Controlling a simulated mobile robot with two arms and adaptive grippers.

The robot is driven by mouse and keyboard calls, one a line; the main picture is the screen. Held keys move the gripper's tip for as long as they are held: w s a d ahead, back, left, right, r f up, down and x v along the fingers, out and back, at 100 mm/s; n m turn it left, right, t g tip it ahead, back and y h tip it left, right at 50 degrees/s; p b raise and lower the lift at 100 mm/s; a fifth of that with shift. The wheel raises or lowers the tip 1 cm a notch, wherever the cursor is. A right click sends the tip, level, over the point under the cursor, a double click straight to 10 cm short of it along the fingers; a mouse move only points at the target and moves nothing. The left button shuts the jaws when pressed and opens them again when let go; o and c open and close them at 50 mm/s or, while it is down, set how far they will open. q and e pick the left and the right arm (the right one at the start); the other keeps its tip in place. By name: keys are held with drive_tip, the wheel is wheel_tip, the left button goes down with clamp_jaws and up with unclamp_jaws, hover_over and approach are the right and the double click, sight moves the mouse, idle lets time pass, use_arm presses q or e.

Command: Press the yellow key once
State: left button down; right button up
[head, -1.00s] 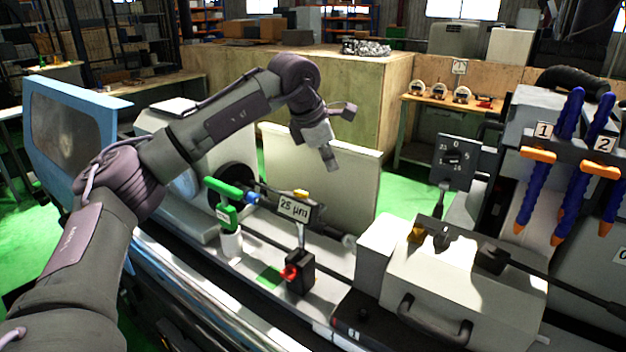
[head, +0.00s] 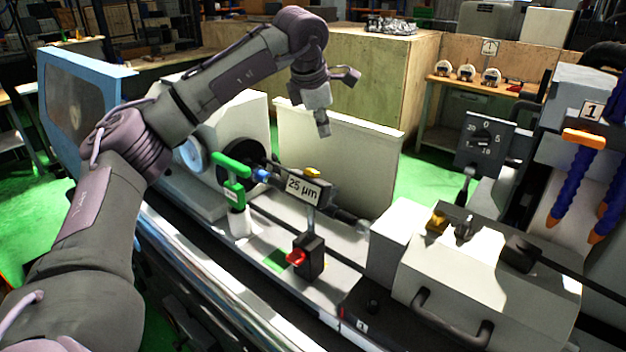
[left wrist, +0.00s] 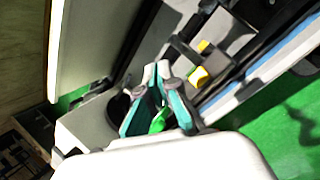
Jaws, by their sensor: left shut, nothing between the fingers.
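A small yellow key (head: 312,172) sits on top of the black gauge box (head: 303,188) marked "25 µm", on a post above the grinder bed. My left gripper (head: 322,128) points down above the key and slightly to its right, clear of it. It is shut and empty. In the left wrist view the closed fingers (left wrist: 162,75) show teal and grey, with two yellow parts (left wrist: 199,77) (left wrist: 203,46) just beyond them to the right. I cannot tell which of these is the key. My right gripper is not in view.
A green T-handle (head: 233,168) stands left of the gauge, and a black block with a red knob (head: 297,257) below it. A white upright panel (head: 350,150) stands behind. The tailstock housing (head: 480,275) with another yellow part (head: 437,221) is at right.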

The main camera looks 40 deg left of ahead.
sight(311, 173)
use_arm(q)
drive_tip(key=f+b, duration=0.1)
drive_tip(key=s+f+b, duration=0.1)
drive_tip(key=f, duration=0.1)
drive_tip(key=s+f+b, duration=0.1)
drive_tip(key=f+b, duration=0.1)
drive_tip(key=shift+s+f, duration=0.1)
drive_tip(key=shift+s, duration=0.1)
idle(1.1)
drive_tip(key=shift+f, duration=0.1)
drive_tip(key=shift+s+a+f+b, duration=0.1)
drive_tip(key=shift+s+f+b, duration=0.15)
drive_tip(key=shift+b, duration=0.15)
